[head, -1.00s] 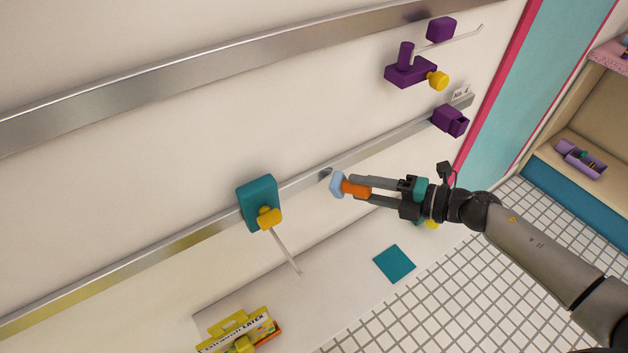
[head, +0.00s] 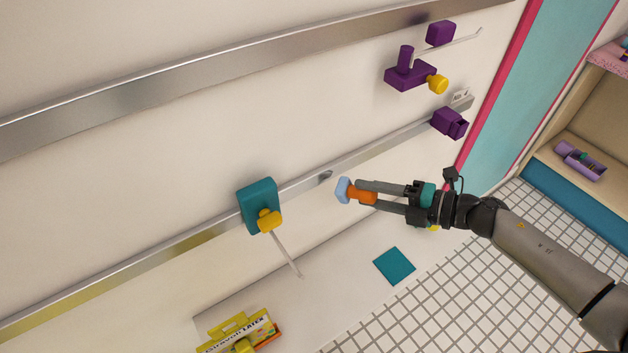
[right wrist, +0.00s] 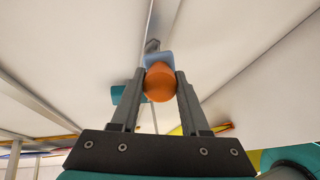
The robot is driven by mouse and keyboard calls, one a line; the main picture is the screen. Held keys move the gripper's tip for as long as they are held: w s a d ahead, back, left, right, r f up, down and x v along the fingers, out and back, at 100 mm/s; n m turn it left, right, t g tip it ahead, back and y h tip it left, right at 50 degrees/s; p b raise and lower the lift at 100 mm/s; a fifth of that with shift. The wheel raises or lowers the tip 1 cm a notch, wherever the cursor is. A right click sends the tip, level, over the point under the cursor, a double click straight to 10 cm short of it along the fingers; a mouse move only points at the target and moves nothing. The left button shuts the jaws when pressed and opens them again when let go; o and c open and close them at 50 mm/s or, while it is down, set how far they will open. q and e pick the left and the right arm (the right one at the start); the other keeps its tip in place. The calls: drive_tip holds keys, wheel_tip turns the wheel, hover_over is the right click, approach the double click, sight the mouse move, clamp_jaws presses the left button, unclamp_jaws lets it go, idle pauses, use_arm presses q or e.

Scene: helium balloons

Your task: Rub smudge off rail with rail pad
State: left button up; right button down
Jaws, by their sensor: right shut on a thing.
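My right gripper (head: 368,196) is shut on the orange handle (head: 362,194) of the rail pad, whose pale blue pad face (head: 343,190) points left toward the wall. In the right wrist view the orange handle (right wrist: 160,82) sits between the fingers with the blue pad (right wrist: 158,58) beyond it. The lower metal rail (head: 360,157) runs diagonally along the wall. A dark smudge (head: 325,175) shows on this rail, up and left of the pad. The pad looks apart from the rail. My left gripper is not in view.
A teal block with a yellow knob (head: 258,205) and a thin rod is on the lower rail, left of the smudge. Purple fixtures (head: 450,122) are at the rail's right end. A teal square (head: 394,265) and a yellow box (head: 240,335) lie below.

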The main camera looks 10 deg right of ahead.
drive_tip(key=s+d+p, duration=0.2)
drive_tip(key=s, duration=0.4)
drive_tip(key=shift+s+d, duration=0.15)
drive_tip(key=shift+s, duration=0.15)
idle(0.3)
drive_tip(key=w+a+r+n+g+y+b, duration=0.1)
drive_tip(key=w+a+r+b, duration=0.1)
drive_tip(key=a+r+b, duration=0.4)
drive_tip(key=a+b, duration=0.2)
drive_tip(key=b, duration=0.3)
drive_tip(key=shift+r, duration=0.3)
drive_tip(key=shift+w, duration=0.1)
